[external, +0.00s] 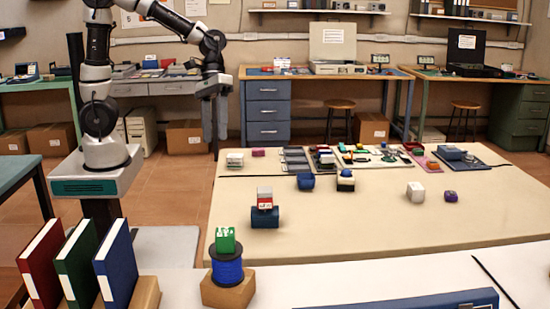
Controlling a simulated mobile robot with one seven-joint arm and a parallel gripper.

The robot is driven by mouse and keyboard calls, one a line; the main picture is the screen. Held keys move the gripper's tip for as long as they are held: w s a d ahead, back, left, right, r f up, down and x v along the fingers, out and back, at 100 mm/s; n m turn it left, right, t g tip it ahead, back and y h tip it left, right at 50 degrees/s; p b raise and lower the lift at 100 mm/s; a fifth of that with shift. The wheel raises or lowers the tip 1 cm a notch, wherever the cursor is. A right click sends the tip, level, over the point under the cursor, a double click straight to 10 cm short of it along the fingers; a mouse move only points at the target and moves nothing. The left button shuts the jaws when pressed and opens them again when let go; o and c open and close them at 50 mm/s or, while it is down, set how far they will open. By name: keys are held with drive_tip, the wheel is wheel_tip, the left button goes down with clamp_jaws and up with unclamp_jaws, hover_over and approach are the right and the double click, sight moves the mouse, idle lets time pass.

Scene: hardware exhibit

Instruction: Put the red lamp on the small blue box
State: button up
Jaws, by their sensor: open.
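A small red block-like thing with a pale top (264,197) sits on a dark blue box (264,217) at the table's left front; it may be the red lamp, but it is too small to be sure. My gripper (214,96) hangs pointing down beyond the table's back left corner, high up and well away from these things. It is open, with nothing seen in it; its fingers are hard to make out against the background.
A blue spool (227,270) with a green block stands in front. The table's right front is clear.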

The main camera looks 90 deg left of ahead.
drive_tip(key=s+a+r+m+t+y, duration=0.5)
drive_tip(key=s+a+r+m, duration=0.2)
drive_tip(key=s, duration=0.3)
drive_tip(key=shift+s+a+m, duration=0.35)
drive_tip(key=shift+a+m, duration=0.05)
drive_tip(key=shift+a, duration=0.05)
drive_tip(key=shift+r, duration=0.1)
wheel_tip(320, 180, up, 14)
drive_tip(key=p, duration=1.3)
drive_tip(key=shift+p, duration=0.4)
